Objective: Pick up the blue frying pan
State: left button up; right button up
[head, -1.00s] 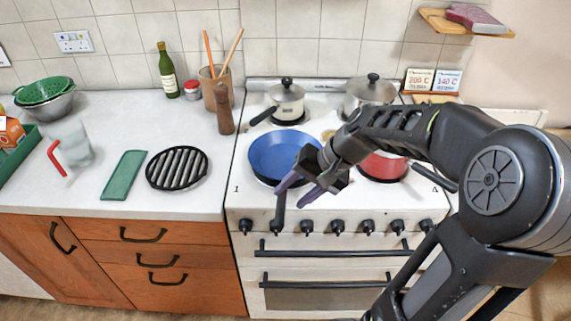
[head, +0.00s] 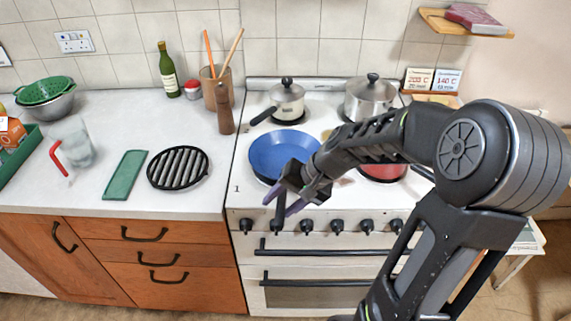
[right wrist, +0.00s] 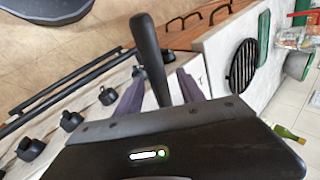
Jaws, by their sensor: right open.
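The blue frying pan (head: 275,150) sits on the front left of the stove top, its dark handle (head: 280,212) pointing toward the stove's front edge. My right gripper (head: 284,202) is open at the handle, in front of the pan. In the right wrist view the black handle (right wrist: 148,50) shows between the two purple fingers of the gripper (right wrist: 160,82). Whether a finger touches it I cannot tell. The pan's bowl is not clear in that view. My left gripper is not in view.
A red pan (head: 383,171) stands right of the blue one, partly behind my right arm. Two steel pots (head: 288,103) (head: 370,97) stand at the back. Knobs (head: 306,226) and an oven rail (head: 330,253) lie below. A black trivet (head: 178,168) is on the left counter.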

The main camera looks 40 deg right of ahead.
jog(key=shift+c, duration=0.3)
grip_shut()
dwell(1.0)
